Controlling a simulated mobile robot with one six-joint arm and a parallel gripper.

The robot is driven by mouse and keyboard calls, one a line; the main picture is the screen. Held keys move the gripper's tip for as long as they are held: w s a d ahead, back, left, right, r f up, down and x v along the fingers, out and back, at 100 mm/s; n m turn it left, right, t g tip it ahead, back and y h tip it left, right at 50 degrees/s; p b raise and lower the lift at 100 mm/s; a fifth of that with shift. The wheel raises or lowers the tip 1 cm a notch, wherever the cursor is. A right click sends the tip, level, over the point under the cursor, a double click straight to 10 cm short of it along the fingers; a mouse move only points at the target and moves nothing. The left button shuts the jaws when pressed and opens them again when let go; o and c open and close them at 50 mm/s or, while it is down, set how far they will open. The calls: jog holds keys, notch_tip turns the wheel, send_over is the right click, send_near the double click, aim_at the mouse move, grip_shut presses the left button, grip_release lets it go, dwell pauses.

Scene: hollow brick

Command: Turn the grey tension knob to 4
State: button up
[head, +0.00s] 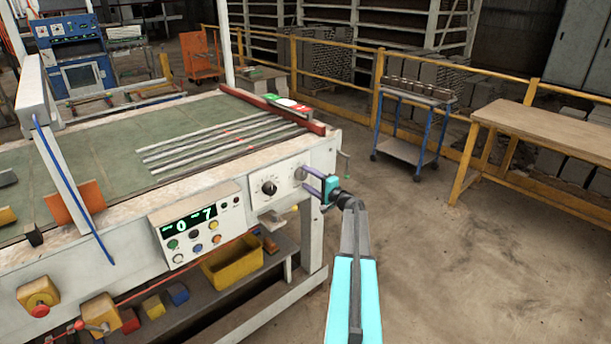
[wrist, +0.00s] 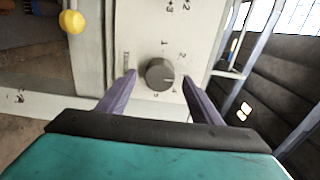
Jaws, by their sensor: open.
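The grey tension knob (wrist: 159,72) is on a pale panel, between my gripper's two purple fingers in the wrist view. A light pointer line on it points to the picture's right. Small marks ring it, but I cannot read them all. My gripper (wrist: 159,78) is open, one finger on each side of the knob, with a visible gap to both. In the head view my gripper (head: 308,181) is at the right end of the machine's front, by the grey knob (head: 299,173). Whether the fingertips reach the knob's depth is unclear.
A black knob (head: 269,188) with a dial is left of the grey one. Further left is a control box (head: 197,226) with a green display and several buttons. A yellow ball handle (wrist: 72,21) shows in the wrist view. Floor (head: 430,260) to the right is clear.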

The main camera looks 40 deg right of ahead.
jog(key=shift+w+d+p, duration=0.1)
jog(key=shift+w+p, duration=0.2)
jog(key=shift+w, duration=0.85)
jog(key=c, duration=1.1)
jog(key=shift+o, duration=0.2)
jog(key=shift+f+m+b, duration=0.15)
jog(key=shift+m+b, duration=0.35)
jog(key=shift+b, duration=0.25)
jog(key=shift+m+b, duration=1.45)
jog(key=shift+m, duration=0.05)
jog(key=shift+m+b, duration=0.85)
jog(key=shift+m, duration=1.45)
